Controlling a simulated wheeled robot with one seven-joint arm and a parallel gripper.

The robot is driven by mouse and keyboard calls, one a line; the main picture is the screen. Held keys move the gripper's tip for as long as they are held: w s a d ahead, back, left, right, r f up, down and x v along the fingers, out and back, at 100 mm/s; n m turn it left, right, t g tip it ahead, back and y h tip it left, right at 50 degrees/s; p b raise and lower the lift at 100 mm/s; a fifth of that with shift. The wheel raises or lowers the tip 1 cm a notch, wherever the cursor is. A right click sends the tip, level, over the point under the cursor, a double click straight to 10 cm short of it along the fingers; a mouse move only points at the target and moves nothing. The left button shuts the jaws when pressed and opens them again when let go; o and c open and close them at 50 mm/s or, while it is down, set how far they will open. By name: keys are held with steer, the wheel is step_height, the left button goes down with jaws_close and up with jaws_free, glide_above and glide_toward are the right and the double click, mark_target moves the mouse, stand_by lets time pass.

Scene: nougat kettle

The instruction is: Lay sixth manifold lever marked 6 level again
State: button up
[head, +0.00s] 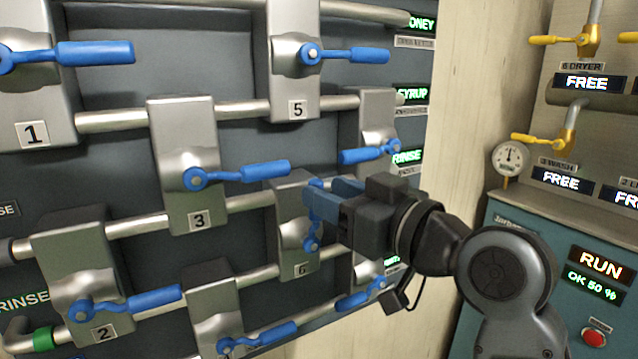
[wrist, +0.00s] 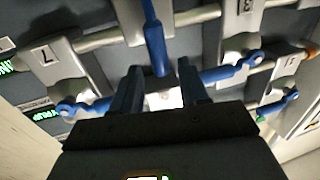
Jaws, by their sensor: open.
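The manifold marked 6 (head: 296,226) is a grey block at the lower middle of the head view. Its blue lever (head: 314,212) stands nearly upright, its grip pointing up from the pivot. My gripper (head: 327,188) reaches in from the right, its blue fingers at the lever's upper end. In the wrist view, my gripper (wrist: 159,88) is open, and the blue lever (wrist: 155,45) comes down from the top with its end between or just short of the fingertips. I cannot tell whether they touch; the fingers partly hide the grip in the head view.
Other blue levers lie near level: the one on manifold 3 (head: 238,176) to the left, one (head: 370,154) above right, and one (head: 360,298) below right, close to my wrist. Pipes run between the blocks. A dryer and wash panel (head: 560,240) stands at right.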

mark_target(316, 183)
steer(key=shift+x, duration=1.75)
jaws_close()
